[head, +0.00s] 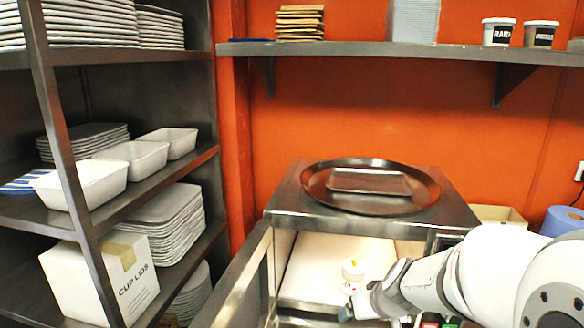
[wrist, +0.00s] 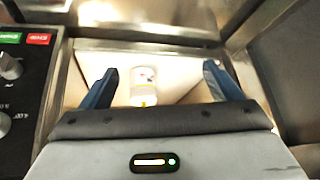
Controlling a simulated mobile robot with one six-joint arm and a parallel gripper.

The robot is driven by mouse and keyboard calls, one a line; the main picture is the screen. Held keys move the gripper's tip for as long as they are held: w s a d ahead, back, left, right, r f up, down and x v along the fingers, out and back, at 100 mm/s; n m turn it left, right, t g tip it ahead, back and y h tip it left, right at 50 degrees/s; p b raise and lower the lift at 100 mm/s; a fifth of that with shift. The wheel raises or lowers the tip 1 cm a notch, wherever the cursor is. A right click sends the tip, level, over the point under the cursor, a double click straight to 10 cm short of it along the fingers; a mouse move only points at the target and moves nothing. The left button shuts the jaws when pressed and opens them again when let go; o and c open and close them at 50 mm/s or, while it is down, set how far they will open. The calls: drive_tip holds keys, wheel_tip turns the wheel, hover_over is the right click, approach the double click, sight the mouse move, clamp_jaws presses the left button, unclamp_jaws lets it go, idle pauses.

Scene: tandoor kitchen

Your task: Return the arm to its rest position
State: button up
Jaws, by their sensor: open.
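My gripper (head: 362,302) is at the mouth of an open steel oven-like box (head: 460,212), probably a microwave. In the wrist view the two blue fingers of my gripper (wrist: 160,70) are spread wide apart with nothing held between them. A small white cup (head: 354,270) with an orange-yellow mark stands on the pale floor inside the box. It also shows in the wrist view, the white cup (wrist: 144,80) lying beyond and between the fingers, apart from both. My arm reaches in from the lower right of the head view.
The open door (head: 240,283) is left of the opening. A control panel (wrist: 22,85) with a knob lies beside it. A round tray (head: 318,192) sits on top. Left is a shelf rack (head: 185,163) with dishes; a wall shelf (head: 350,49) is above.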

drive_tip(key=s+r+g, duration=0.1)
drive_tip(key=s+r, duration=0.2)
drive_tip(key=s, duration=0.5)
drive_tip(key=s+a+r+m+g+h, duration=0.1)
drive_tip(key=s+r, duration=0.2)
drive_tip(key=s, duration=0.6)
drive_tip(key=shift+r+g, duration=0.3)
drive_tip(key=shift+r, duration=0.1)
drive_tip(key=shift+c, duration=0.6)
